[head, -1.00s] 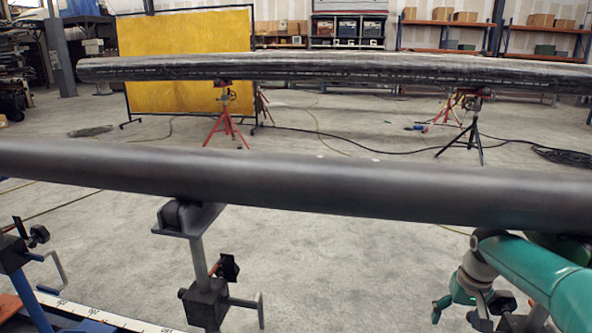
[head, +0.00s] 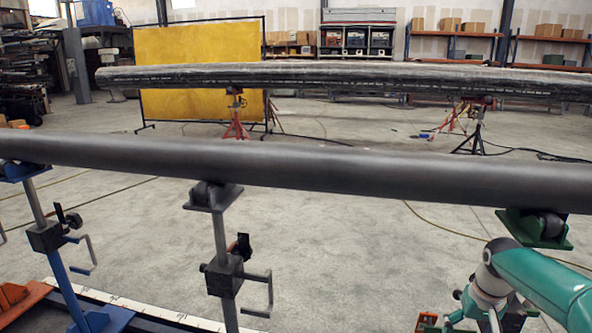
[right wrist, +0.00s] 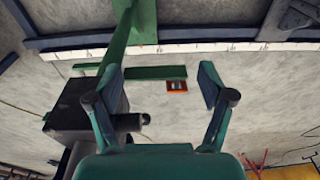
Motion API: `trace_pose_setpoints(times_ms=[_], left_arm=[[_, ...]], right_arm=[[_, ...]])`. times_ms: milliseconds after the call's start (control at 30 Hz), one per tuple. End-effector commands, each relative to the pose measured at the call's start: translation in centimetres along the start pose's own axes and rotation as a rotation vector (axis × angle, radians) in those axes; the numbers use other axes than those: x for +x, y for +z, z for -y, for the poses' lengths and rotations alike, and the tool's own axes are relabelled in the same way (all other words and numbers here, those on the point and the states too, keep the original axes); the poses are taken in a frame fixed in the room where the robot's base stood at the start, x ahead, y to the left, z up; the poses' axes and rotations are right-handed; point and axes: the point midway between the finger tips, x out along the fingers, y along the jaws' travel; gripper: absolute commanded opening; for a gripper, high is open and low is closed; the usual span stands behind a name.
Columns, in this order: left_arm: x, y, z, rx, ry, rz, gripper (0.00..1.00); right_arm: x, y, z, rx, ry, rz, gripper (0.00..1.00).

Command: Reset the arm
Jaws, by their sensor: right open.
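My right arm (head: 545,285) enters the head view at the lower right, below the grey pipe (head: 300,172). Its gripper is largely cut off by the bottom edge there. In the right wrist view my right gripper (right wrist: 160,78) is open, with its two fingers apart and nothing between them. Behind the fingers are a green stand post (right wrist: 118,45), a green bar (right wrist: 160,72) and a small orange item (right wrist: 177,86) on the concrete floor. My left gripper is not in view.
The pipe rests on roller stands: a grey one (head: 222,275), a blue-based one (head: 62,260) and a green-topped one (head: 540,228) close to my right arm. A second, wrapped pipe (head: 350,78) lies behind. Floor between the stands is clear.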

Motion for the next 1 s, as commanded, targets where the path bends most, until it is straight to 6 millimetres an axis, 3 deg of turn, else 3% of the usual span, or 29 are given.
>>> trace_pose_setpoints(times_ms=[100, 267, 467, 667, 767, 867, 1000], left_arm=[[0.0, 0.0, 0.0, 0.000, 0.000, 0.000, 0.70], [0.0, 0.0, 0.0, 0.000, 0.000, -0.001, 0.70], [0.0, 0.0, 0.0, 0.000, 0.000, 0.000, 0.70], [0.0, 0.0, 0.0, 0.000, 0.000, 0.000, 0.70], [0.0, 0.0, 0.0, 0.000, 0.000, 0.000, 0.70], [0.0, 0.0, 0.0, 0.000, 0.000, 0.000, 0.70], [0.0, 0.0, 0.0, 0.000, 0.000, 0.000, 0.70]], right_arm=[[0.0, -0.1, 0.1, -0.002, 0.000, 0.000, 0.81], [3.0, 1.2, 1.8, -0.036, -0.004, 0.071, 0.81], [6.9, 4.3, 3.8, -0.077, -0.021, 0.183, 0.81], [12.1, 8.9, 6.8, -0.125, -0.063, 0.292, 0.81], [15.4, 12.4, 8.9, -0.153, -0.101, 0.348, 0.81], [19.3, 17.6, 11.6, -0.178, -0.157, 0.405, 0.81], [23.6, 26.7, 15.4, -0.180, -0.248, 0.457, 0.81]])
